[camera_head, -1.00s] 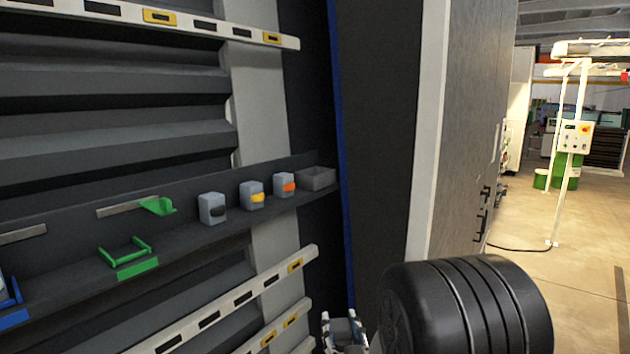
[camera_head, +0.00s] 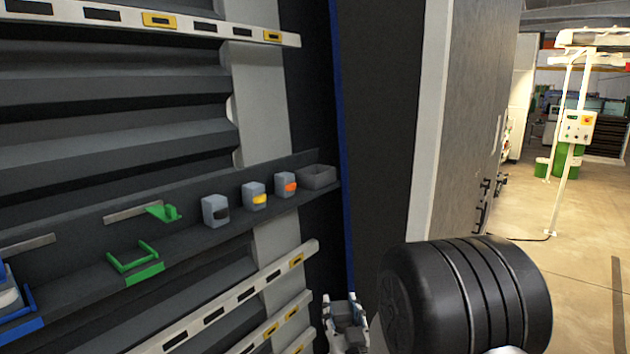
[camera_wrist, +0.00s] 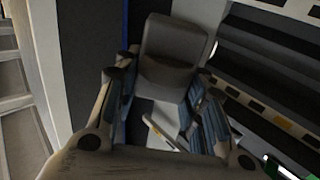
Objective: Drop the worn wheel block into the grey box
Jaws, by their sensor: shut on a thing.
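My gripper (camera_head: 346,307) shows at the bottom of the head view, below and in front of the shelf. In the wrist view my gripper (camera_wrist: 166,78) is shut on a grey block, the worn wheel block (camera_wrist: 176,38), between its blue-padded fingers. Its wheel face cannot be made out. The grey box (camera_head: 318,177), small and open-topped, stands at the right end of the shelf. My gripper is below the box and a little to its right in the picture, well apart from it.
The shelf (camera_head: 190,243) carries three grey blocks with black (camera_head: 215,211), yellow (camera_head: 254,196) and orange (camera_head: 286,185) fronts. A green holder (camera_head: 136,260) is further left. Slotted white rails (camera_head: 235,303) run below. A dark panel edged in blue stands right of the box.

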